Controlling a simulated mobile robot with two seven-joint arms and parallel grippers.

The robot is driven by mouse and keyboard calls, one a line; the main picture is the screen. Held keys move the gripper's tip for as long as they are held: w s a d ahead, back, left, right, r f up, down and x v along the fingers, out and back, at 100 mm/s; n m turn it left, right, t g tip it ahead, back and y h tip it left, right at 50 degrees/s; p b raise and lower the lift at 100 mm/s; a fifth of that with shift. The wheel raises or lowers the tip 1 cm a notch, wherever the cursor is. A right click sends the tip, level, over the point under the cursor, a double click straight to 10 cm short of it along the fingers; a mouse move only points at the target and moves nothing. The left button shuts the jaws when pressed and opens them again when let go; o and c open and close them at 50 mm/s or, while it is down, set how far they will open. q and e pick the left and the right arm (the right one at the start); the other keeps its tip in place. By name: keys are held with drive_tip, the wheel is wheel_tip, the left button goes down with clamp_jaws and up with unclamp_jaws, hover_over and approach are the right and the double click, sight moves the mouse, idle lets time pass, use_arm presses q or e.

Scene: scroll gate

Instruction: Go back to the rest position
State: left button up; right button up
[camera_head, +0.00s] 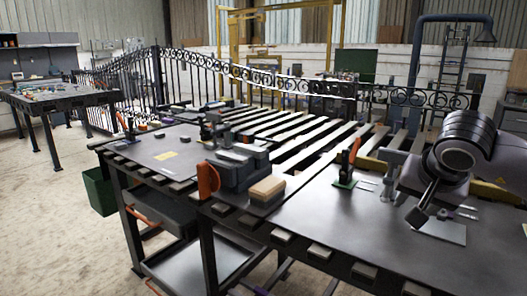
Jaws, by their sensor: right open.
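My right arm comes in at the right of the head view. Its gripper (416,216) points down and to the left over the right part of the metal workbench (330,225). The gripper is open, and I see nothing held in it. A small light plate (448,231) lies on the bench just right of and below the gripper in the picture. I cannot tell how high the gripper is above the bench. My left gripper is not in view.
An orange-handled clamp (351,158) stands on the bench left of my right gripper. A grey vise-like tool (238,168) and a wooden block (267,188) sit further left. The black scroll gate (255,85) rises behind. Open floor (45,215) lies at the left.

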drive_tip(key=s+a+f+m+g+y+p, duration=0.1)
drive_tip(key=s+a+f+g+y, duration=0.3)
drive_tip(key=a, duration=0.6)
drive_tip(key=s+a+f+m+g+y+p, duration=0.15)
drive_tip(key=s+a+f+y, duration=0.35)
drive_tip(key=a, duration=0.6)
drive_tip(key=s+a+r+m+t+y+p, duration=0.25)
drive_tip(key=a+r+m+y, duration=0.55)
drive_tip(key=m+y, duration=0.6)
drive_tip(key=w+d+f+m+t+h+p, duration=0.15)
drive_tip(key=d+f+m+t+h, duration=0.45)
drive_tip(key=m, duration=0.9)
drive_tip(key=w+d+f+m+t+h+p, duration=0.1)
drive_tip(key=w+d+f+m+t+h, duration=0.35)
drive_tip(key=m, duration=1.15)
drive_tip(key=s+d+f+m+g+h+p, duration=0.1)
drive_tip(key=s+d+f+m+g+h, duration=0.1)
drive_tip(key=s+f+m, duration=0.5)
drive_tip(key=s+d+f+m+g+h+p, duration=0.1)
drive_tip(key=s+d+f+m+g+h, duration=0.1)
drive_tip(key=s+d+f+m+h, duration=0.3)
drive_tip(key=s+f+m+h, duration=0.1)
drive_tip(key=s+f+m, duration=0.2)
drive_tip(key=f, duration=0.3)
drive_tip(key=shift+s+d+f, duration=0.15)
drive_tip(key=shift+s, duration=0.7)
